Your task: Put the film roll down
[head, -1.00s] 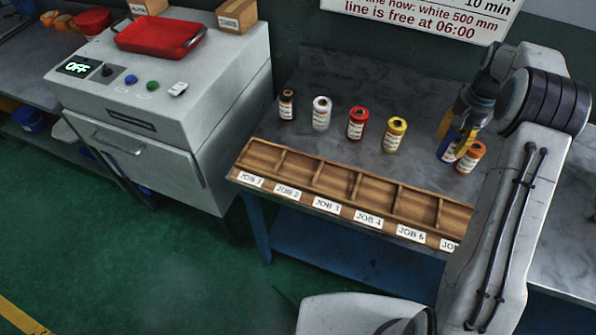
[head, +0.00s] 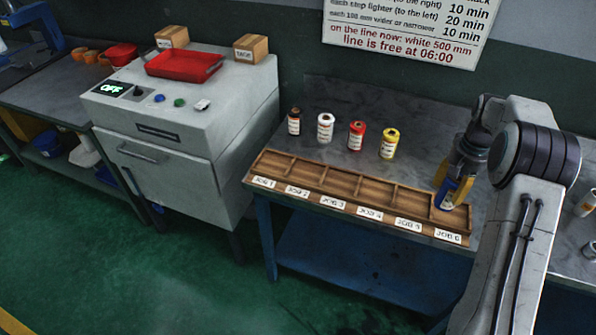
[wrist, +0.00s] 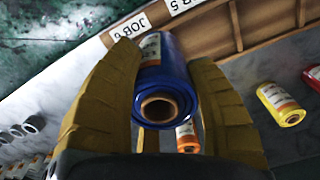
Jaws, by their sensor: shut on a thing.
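My gripper (head: 453,188) is shut on a blue film roll (head: 447,198). In the wrist view the blue roll (wrist: 163,88) sits between the two yellow fingers, its hollow core facing the camera. The wooden tray (head: 352,205) has a row of compartments labelled JOB 1 to JOB 6. The roll is at the JOB 6 compartment (head: 450,219), at the tray's right end. I cannot tell whether it touches the tray. In the wrist view the JOB 6 label (wrist: 130,25) lies just beyond the roll's far end.
An orange roll (wrist: 187,138) shows below the blue one in the wrist view. A grey machine (head: 190,130) reading OFF stands left. The tray compartments in view look empty.

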